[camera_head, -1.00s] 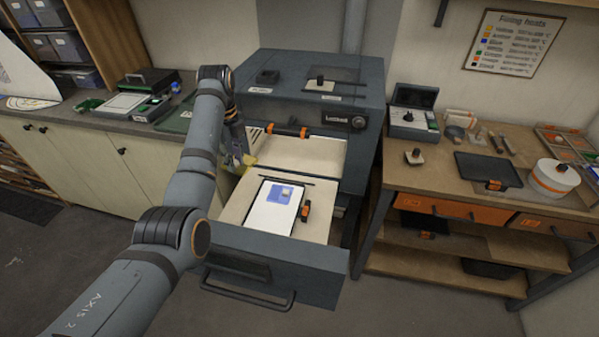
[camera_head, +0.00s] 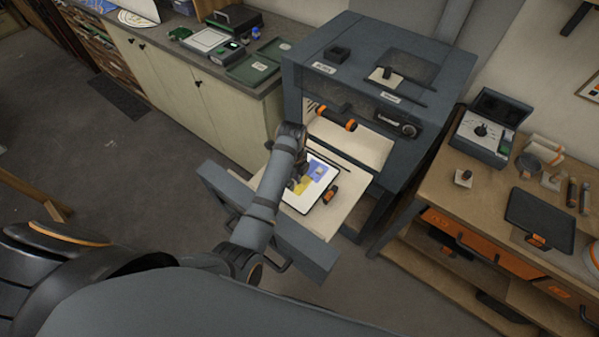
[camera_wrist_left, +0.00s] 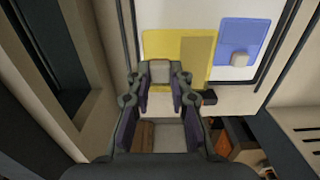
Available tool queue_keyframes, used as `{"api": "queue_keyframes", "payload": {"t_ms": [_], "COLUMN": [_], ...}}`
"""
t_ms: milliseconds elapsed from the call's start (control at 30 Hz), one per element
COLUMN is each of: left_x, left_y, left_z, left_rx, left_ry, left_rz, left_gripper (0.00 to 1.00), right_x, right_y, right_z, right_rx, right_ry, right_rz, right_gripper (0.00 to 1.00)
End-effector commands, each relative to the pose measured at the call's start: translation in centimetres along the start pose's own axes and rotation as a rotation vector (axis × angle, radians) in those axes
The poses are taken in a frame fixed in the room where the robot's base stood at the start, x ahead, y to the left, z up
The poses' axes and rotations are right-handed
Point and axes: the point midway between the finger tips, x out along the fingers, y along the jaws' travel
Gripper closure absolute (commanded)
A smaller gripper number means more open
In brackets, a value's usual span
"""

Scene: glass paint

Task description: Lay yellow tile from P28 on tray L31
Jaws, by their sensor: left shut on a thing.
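My left gripper (camera_head: 298,181) reaches down over the white tray (camera_head: 293,203) in the open drawer. It is shut on the yellow tile (camera_head: 304,186), with a pale knob between the fingertips. The wrist view shows the yellow tile (camera_wrist_left: 165,43) just ahead of the left gripper (camera_wrist_left: 160,78), over the tray's white surface (camera_wrist_left: 190,10). A blue tile (camera_wrist_left: 238,34) with a pale knob lies on the tray to the right of the yellow one. Whether the yellow tile touches the tray I cannot tell. No P28 or L31 label is readable. My right gripper is not in view.
The drawer (camera_head: 308,244) stands out from the grey kiln (camera_head: 350,60). An orange-ended black bar (camera_head: 336,118) crosses the kiln opening, and a small orange-black block (camera_head: 330,194) sits beside the tray. A wooden workbench (camera_head: 450,190) stands at the right.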

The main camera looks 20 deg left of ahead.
Motion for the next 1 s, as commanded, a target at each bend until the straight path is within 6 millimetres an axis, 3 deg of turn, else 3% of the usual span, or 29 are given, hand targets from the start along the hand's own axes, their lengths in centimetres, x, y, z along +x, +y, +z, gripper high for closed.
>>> {"api": "queue_keyframes", "payload": {"t_ms": [300,600,1000], "left_x": [1.8,5.7,6.8], "left_y": [0.1,0.0,0.0], "left_z": [0.0,0.0,0.0], "left_rx": [0.001,0.000,0.000], "left_ry": [0.001,0.000,0.000], "left_rz": [0.002,0.001,0.000], "left_gripper": [1.00,1.00,1.00], "right_x": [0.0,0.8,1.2], "right_y": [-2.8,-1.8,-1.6], "right_z": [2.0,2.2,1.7], "right_rx": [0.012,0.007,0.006], "right_ry": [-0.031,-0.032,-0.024], "right_rz": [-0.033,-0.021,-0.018], "right_gripper": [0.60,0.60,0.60]}}
